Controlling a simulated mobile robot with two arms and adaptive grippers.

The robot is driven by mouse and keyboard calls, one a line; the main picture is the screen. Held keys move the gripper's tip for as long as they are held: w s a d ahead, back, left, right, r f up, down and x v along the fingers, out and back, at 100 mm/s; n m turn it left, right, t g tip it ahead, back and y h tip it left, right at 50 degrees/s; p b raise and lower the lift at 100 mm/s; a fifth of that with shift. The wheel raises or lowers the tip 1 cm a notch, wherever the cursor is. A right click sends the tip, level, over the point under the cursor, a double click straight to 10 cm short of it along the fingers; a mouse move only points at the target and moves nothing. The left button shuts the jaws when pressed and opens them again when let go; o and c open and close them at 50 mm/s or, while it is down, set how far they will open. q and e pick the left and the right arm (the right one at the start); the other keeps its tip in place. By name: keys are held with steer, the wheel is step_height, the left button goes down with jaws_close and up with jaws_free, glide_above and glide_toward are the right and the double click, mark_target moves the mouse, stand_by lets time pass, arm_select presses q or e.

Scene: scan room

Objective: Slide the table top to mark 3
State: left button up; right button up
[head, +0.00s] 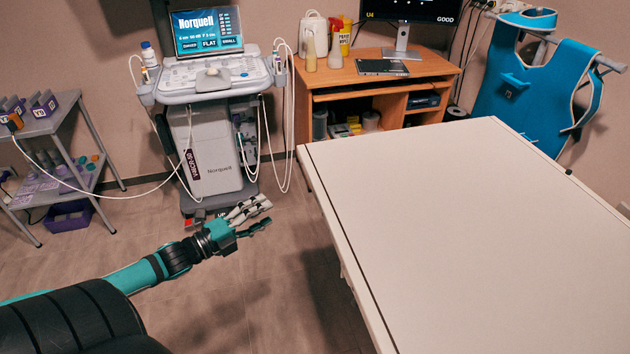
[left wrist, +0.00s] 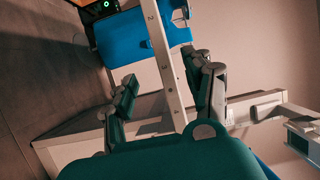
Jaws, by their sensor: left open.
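The table top (head: 480,240) is a large pale slab filling the right of the head view, with a dark line along its left side. My left gripper (head: 266,212) is open and empty, left of the table top with floor showing between them. In the left wrist view its fingers (left wrist: 165,70) stand apart on both sides of a white numbered strip (left wrist: 158,40). The strip seems to lie beyond the fingertips. My right gripper is not in view.
An ultrasound cart (head: 215,145) with hanging cables stands behind the left gripper. A wooden desk (head: 375,85) stands behind the table top's far left corner. A blue apron (head: 535,85) hangs at the back right. A grey shelf cart (head: 60,150) is far left.

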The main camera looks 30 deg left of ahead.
mark_target(312, 187)
arm_select(q)
steer(key=x, duration=1.5)
steer(key=shift+w+f, duration=0.1)
steer(key=shift+x, duration=0.75)
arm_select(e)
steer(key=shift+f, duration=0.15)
arm_select(q)
jaws_close()
